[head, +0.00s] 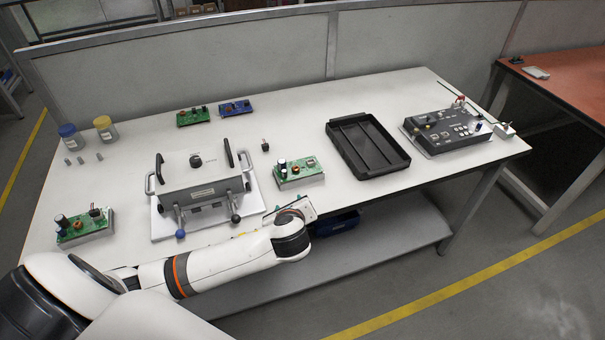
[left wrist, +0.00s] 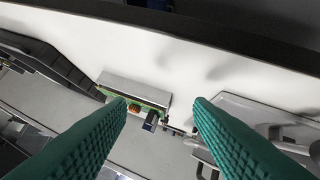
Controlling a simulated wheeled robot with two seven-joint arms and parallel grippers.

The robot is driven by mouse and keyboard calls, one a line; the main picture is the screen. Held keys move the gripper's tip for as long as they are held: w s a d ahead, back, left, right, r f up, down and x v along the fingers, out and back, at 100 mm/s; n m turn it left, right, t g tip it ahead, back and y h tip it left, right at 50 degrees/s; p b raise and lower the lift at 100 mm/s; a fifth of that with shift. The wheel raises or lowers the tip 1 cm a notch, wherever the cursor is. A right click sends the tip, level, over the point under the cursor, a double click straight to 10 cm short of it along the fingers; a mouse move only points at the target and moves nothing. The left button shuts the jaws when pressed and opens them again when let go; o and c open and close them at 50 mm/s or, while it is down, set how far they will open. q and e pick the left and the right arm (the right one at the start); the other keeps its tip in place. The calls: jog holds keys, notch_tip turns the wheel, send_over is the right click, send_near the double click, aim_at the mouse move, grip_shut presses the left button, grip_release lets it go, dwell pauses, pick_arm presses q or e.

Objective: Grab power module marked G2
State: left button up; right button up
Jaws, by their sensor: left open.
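Several circuit-board modules lie on the white table; I cannot read a G2 marking on any. A green module on a silver base (head: 298,172) sits between the fixture and the black tray. Another green module (head: 85,228) is at the front left, and a green one (head: 194,116) and a blue one (head: 236,108) lie at the back. My left gripper (head: 298,208) is at the table's front edge, just in front of the middle green module; its fingertips are unclear there. In the left wrist view my left gripper (left wrist: 162,102) is open and empty, with that module (left wrist: 138,90) beyond its fingers, apart from them.
The grey fixture (head: 203,193) with handles and levers stands left of the middle module. An empty black tray (head: 368,146) lies to its right, and a dark control box (head: 445,130) farther right. Two jars (head: 105,128) stand at the back left.

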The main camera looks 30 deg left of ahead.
aim_at(282, 162)
pick_arm(q)
jog(key=w+a+m, duration=0.1)
jog(key=w+a, duration=0.1)
jog(key=w, duration=0.1)
jog(key=w+a+r+m+t+y, duration=0.1)
jog(key=w+a+m, duration=0.1)
jog(key=w, duration=0.1)
jog(key=w+a+r+m, duration=0.1)
jog(key=w+a, duration=0.1)
jog(key=a, duration=0.1)
jog(key=shift+w+y, duration=0.4)
jog(key=shift+x, duration=2.65)
jog(key=shift+a+r+t, duration=0.1)
jog(key=shift+a+t, duration=0.05)
jog(key=shift+t, duration=0.15)
grip_shut()
